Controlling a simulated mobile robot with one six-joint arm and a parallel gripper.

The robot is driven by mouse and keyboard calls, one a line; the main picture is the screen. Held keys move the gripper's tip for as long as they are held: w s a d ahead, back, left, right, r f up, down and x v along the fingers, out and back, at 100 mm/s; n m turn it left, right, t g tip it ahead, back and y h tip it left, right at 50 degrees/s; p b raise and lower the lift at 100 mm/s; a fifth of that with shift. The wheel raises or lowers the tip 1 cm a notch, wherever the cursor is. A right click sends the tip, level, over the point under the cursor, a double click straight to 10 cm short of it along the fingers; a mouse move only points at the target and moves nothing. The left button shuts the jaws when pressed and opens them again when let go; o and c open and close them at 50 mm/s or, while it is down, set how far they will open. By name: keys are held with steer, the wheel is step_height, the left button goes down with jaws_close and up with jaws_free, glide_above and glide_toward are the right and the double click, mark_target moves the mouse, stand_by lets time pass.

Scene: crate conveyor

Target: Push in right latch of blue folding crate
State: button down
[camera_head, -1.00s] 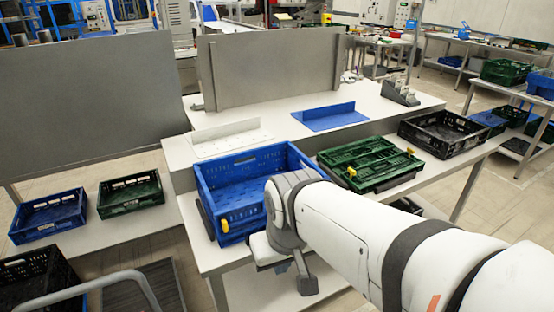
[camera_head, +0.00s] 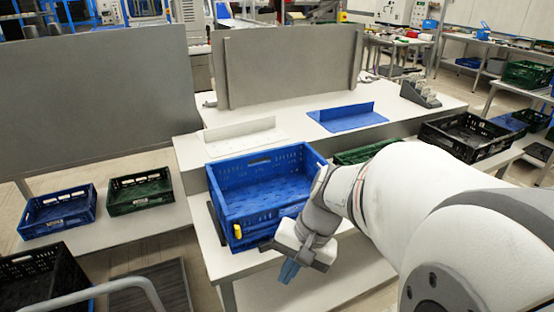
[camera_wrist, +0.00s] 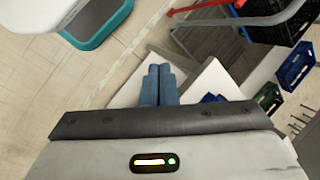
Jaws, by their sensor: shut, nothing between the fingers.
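The blue folding crate (camera_head: 236,216) stands open with its walls up on the white table, in the middle of the head view. A yellow latch (camera_head: 238,231) shows at the near left corner of its front. The right part of its front and any right latch are hidden behind my arm. My gripper (camera_head: 289,271) is in front of and below the crate's right front side, apart from it, pointing down. In the wrist view its blue-grey fingers (camera_wrist: 158,84) are together with nothing between them.
A green folded crate (camera_head: 365,153) and a black crate (camera_head: 465,136) stand to the right on the table. A blue crate (camera_head: 58,212) and a green crate (camera_head: 141,193) stand on the lower left surface. A grey panel (camera_head: 290,68) rises behind. Floor is free in front.

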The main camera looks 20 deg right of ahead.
steer(key=w+d+f+m+t+y+b, duration=0.2)
steer(key=w+d+f+m+t+y, duration=0.15)
steer(key=d+m+t, duration=0.35)
steer(key=w+d+f+m+t+y+b, duration=0.2)
steer(key=w+d+m, duration=0.3)
steer(key=m, duration=0.4)
steer(key=s+d+f+m+t+h+b, duration=0.15)
steer(key=d+m+t+h, duration=0.35)
steer(key=d, duration=0.5)
steer(key=s+d+f+m+t+h, duration=0.2)
steer(key=d+m+t+h, duration=0.2)
steer(key=d+m, duration=0.4)
steer(key=w+p, duration=0.1)
steer(key=w, duration=1.3)
steer(key=shift+w+f+n, duration=0.15)
steer(key=shift+f+n, duration=0.05)
steer(key=shift+n, duration=0.2)
steer(key=shift+d, duration=0.15)
